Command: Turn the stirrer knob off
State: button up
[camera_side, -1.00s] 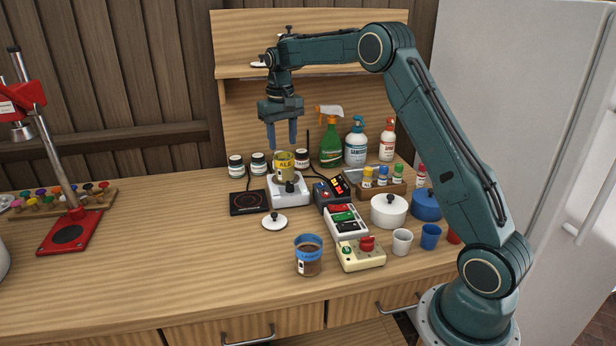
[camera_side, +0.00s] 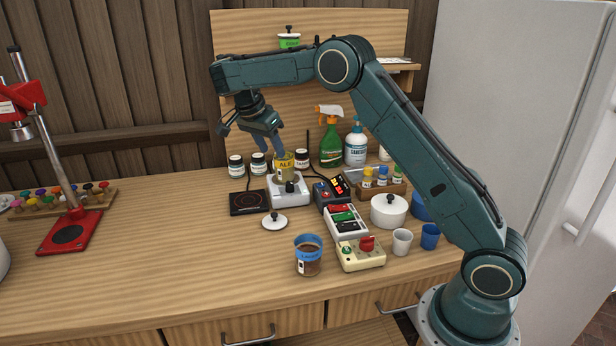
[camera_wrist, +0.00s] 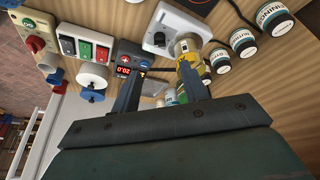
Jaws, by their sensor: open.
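The stirrer (camera_side: 289,196) is a white, squat unit on the counter. Its black knob (camera_side: 291,187) is on the front part in the side view; it also shows in the wrist view (camera_wrist: 158,39). My gripper (camera_side: 274,150) is open and tilted, just above and behind the can in the side view. Whether a finger touches the can I cannot tell. In the wrist view the fingers (camera_wrist: 162,70) are apart, with no object clearly held. The knob's setting is not readable.
A black hotplate (camera_side: 248,203) and small labelled jars (camera_side: 236,166) stand left of the stirrer. A meter with a red display (camera_side: 331,191), a switch box (camera_side: 345,221) and spray bottles (camera_side: 331,145) are close right and behind.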

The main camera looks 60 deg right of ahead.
aim_at(289, 185)
jog(key=shift+f, duration=0.15)
jog(key=shift+x, duration=6.8)
jog(key=c, duration=0.9)
